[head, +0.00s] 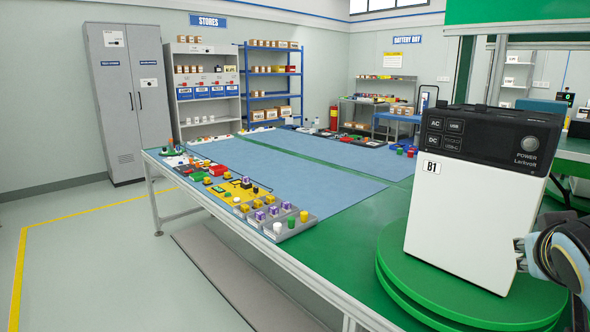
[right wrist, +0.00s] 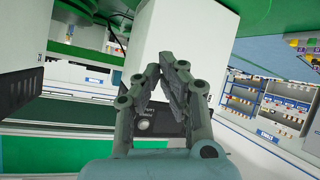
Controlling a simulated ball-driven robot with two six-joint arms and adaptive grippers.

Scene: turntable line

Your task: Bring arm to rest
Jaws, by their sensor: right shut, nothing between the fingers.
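My right gripper (head: 522,254) comes in from the right edge of the head view, its fingers beside the right side of a white power unit (head: 445,225) marked B1. Whether the fingers touch the unit I cannot tell. In the right wrist view the fingertips (right wrist: 172,68) are together, with nothing between them, in front of the white unit (right wrist: 205,38). The unit stands upright on a round green turntable (head: 395,275); its black top part carries a knob and labels. My left gripper is not in view.
A green bench with blue mats (head: 300,170) runs back from the turntable. Small coloured parts and grey trays (head: 290,228) lie along its left edge. Grey cabinet (head: 128,100), shelves (head: 270,85) and open floor (head: 100,240) are beyond.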

